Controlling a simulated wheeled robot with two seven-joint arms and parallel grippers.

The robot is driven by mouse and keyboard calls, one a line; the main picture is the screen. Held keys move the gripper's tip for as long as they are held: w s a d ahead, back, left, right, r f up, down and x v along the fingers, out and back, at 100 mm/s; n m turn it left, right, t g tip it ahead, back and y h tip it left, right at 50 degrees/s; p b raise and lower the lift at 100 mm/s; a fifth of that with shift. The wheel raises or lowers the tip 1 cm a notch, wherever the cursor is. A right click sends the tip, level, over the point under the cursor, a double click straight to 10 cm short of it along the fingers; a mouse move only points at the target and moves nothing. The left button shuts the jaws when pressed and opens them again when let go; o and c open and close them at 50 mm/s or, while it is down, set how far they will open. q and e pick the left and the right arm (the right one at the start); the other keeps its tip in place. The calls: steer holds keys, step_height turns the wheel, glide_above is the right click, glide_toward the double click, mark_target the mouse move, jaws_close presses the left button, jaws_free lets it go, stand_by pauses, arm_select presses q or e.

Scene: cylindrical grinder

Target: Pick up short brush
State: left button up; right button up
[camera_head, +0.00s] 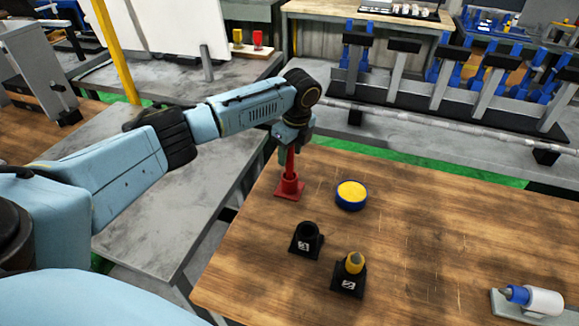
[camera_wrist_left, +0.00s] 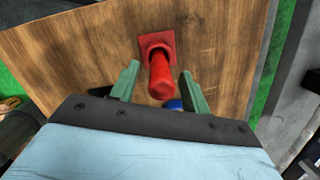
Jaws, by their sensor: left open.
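A red upright piece (camera_head: 290,165) stands in a red square-based holder (camera_head: 289,188) near the table's far left edge; I cannot tell whether it is the short brush. My left gripper (camera_head: 288,150) is at its upper part, pointing down. In the left wrist view, my left gripper (camera_wrist_left: 160,72) has its green fingers apart, with the red piece (camera_wrist_left: 161,82) between them and the red base (camera_wrist_left: 156,42) beyond. A yellow-tipped piece (camera_head: 355,261) stands in a black holder (camera_head: 348,280) nearer the front. My right gripper is not in view.
An empty-looking black holder (camera_head: 306,240) stands beside the yellow-tipped one. A round blue dish with a yellow top (camera_head: 351,194) is right of the red holder. A white roller on a grey base (camera_head: 540,301) lies at front right. The wooden table (camera_head: 440,215) is clear between.

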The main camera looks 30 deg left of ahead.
arm_select(q)
step_height(320, 180, down, 2)
steer(key=shift+a, duration=0.15)
jaws_close()
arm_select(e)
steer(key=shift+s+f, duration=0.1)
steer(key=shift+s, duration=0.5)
